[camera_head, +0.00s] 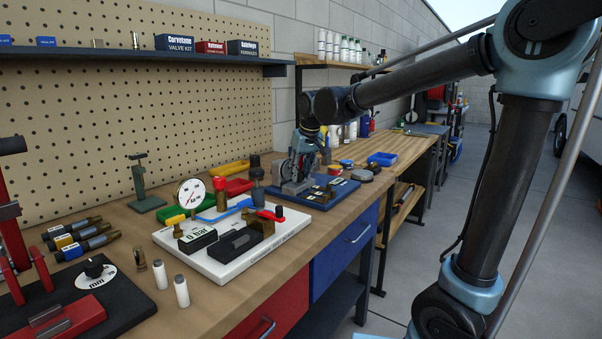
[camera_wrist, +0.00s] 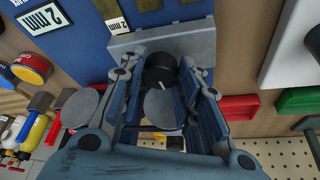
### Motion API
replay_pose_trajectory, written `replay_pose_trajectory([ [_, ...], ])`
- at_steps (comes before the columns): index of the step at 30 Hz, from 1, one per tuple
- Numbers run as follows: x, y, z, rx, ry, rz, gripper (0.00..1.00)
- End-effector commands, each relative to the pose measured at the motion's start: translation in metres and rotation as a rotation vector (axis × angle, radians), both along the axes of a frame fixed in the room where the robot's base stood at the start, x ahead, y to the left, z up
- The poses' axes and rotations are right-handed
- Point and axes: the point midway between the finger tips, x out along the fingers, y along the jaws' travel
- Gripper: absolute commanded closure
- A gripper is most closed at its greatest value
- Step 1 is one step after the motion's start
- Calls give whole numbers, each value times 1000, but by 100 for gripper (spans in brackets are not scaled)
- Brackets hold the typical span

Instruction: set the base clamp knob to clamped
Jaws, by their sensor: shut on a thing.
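My gripper (camera_head: 298,166) reaches down at the blue board (camera_head: 341,185) on the bench. In the wrist view my gripper (camera_wrist: 161,72) has a finger on each side of a round black knob (camera_wrist: 159,68) and is shut on it. The knob has a short white pointer line. It sits against a grey block (camera_wrist: 150,41) at the board's edge. In the head view the grey block (camera_head: 294,187) shows under my gripper, but the knob is hidden there. I cannot read any clamped or unclamped marking.
A white panel (camera_head: 215,263) with a gauge (camera_head: 190,193), valves and a blue tube lies nearer along the bench. Red (camera_head: 233,187) and green trays stand behind it. Jar lids lie beyond the blue board. A black fixture (camera_head: 60,310) stands at the near left.

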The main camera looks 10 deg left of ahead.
Motion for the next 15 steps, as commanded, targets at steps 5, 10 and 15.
replay_pose_trajectory([
  [5, 2, 0, 1, 0, -4, -1, 49],
  [10, 1, 0, 1, 1, -2, 0, 49],
  [15, 0, -1, 3, 0, -1, 0, 49],
])
